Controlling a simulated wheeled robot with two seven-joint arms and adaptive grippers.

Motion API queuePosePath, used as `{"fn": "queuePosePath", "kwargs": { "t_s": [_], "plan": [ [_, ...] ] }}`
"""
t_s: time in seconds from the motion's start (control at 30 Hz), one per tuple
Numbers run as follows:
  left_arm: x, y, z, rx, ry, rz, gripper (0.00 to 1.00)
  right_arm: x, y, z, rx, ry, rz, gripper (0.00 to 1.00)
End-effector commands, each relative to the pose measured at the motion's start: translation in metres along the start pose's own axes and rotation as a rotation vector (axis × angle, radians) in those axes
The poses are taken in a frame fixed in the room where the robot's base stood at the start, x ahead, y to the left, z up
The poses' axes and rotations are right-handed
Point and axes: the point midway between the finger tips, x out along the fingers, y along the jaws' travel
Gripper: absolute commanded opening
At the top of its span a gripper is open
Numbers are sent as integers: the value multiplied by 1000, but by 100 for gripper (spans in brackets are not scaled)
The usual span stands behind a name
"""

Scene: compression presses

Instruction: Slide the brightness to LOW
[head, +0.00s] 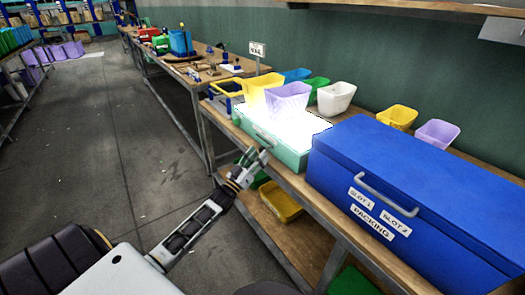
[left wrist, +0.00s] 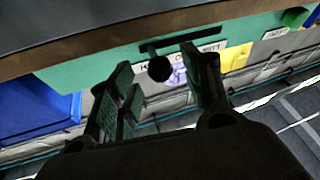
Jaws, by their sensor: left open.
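The light box (head: 292,150) has a green front and a glowing white top, on the bench in the head view. In the left wrist view its green front panel (left wrist: 95,72) shows a dark straight slot (left wrist: 208,38). A dark round knob (left wrist: 159,68) sits near the slot's left end in that view. Labels under the slot are partly hidden and hard to read. My left gripper (head: 262,155) is at the box's front. In the left wrist view its open fingers (left wrist: 160,80) are on either side of the knob; contact cannot be told. My right gripper is not in view.
A large blue packing box (head: 330,150) stands right of the light box. Yellow (head: 255,92), purple (head: 288,98) and white (head: 336,98) bins stand on or behind the light box. A yellow bin (head: 282,205) is on the lower shelf. The floor at left is clear.

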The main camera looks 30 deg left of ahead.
Motion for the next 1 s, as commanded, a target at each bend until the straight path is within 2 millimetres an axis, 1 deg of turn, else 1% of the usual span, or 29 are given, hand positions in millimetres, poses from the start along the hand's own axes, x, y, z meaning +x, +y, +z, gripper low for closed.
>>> {"fn": "queuePosePath", "kwargs": {
  "t_s": [0.2,0.4,0.6,0.9,1.0],
  "plan": [
    [18,0,0,0,0,0,49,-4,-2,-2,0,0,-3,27],
    [30,0,0,0,0,-1,49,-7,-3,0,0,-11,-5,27],
    [36,0,0,0,-1,-1,49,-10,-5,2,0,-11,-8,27],
    [36,0,0,0,-1,0,49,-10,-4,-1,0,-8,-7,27],
    [36,0,0,0,-1,0,36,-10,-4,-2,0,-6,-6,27]
  ]
}}
